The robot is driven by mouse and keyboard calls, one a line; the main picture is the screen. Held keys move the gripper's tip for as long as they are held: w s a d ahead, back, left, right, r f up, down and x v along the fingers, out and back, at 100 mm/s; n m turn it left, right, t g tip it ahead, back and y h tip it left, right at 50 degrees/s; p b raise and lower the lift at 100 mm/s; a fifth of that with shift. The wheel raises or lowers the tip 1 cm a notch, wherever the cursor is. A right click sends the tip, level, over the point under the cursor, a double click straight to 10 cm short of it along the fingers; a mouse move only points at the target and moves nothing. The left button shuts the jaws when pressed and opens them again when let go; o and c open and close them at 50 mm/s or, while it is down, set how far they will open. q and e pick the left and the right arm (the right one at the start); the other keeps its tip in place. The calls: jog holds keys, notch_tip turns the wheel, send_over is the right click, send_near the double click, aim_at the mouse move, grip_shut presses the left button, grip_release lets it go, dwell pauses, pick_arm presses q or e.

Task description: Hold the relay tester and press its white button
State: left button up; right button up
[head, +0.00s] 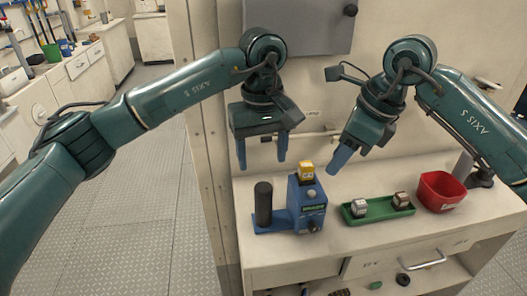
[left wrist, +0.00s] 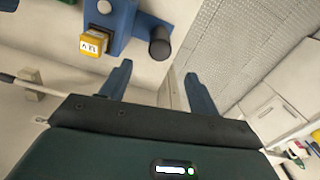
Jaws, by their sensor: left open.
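The blue relay tester (head: 307,212) stands upright on the white counter, with a black cylindrical handle (head: 263,203) on its left and a yellow relay (head: 306,172) on top. Its round white button (head: 311,194) faces the front. In the left wrist view the tester (left wrist: 120,22) is at the top, with the handle (left wrist: 160,46) and the button (left wrist: 104,7). My left gripper (head: 262,163) is open and empty, above and behind the handle, touching nothing. My right gripper (head: 335,168) hangs behind and right of the tester, apart from it; its finger gap is hidden.
A green tray (head: 375,218) right of the tester holds two small relays (head: 359,207), (head: 401,200). A red bin (head: 440,192) stands further right. A wall panel is close behind the counter. Small items lie on the shelf below. The floor to the left is open.

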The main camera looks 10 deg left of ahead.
aim_at(263, 200)
pick_arm(q)
notch_tip(263, 200, down, 13)
jog(key=shift+r, duration=0.1)
dwell(0.3)
jog(key=c, duration=1.3)
pick_arm(e)
grip_shut()
dwell(1.3)
